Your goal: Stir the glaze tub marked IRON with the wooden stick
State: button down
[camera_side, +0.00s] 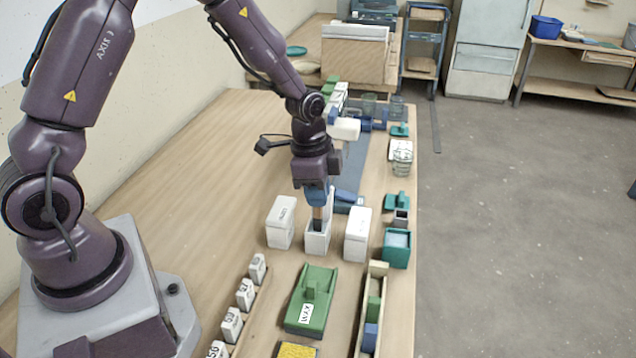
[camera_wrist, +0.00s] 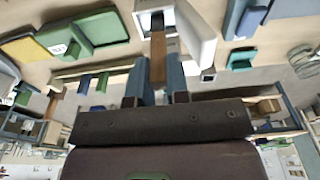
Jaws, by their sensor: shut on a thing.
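My gripper (camera_side: 317,196) is shut on the wooden stick (camera_side: 318,213) and holds it upright over the middle white tub (camera_side: 318,243). The stick's lower end reaches the dark opening of this tub; how deep it goes is hidden. The wrist view shows the stick (camera_wrist: 158,62) between the blue fingers of my gripper (camera_wrist: 160,85), pointing into the open white tub (camera_wrist: 142,20). A white tub (camera_side: 281,224) stands to its left and another white tub (camera_side: 357,236) to its right. I cannot read the word IRON on any tub.
A green box with a label reading WAX (camera_side: 311,297) stands in front. A row of small numbered white blocks (camera_side: 245,293) and a narrow rack (camera_side: 371,315) flank it. A teal container (camera_side: 397,248) stands near the right table edge. The table's left side is clear.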

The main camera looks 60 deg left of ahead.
jog(key=shift+f, duration=1.4)
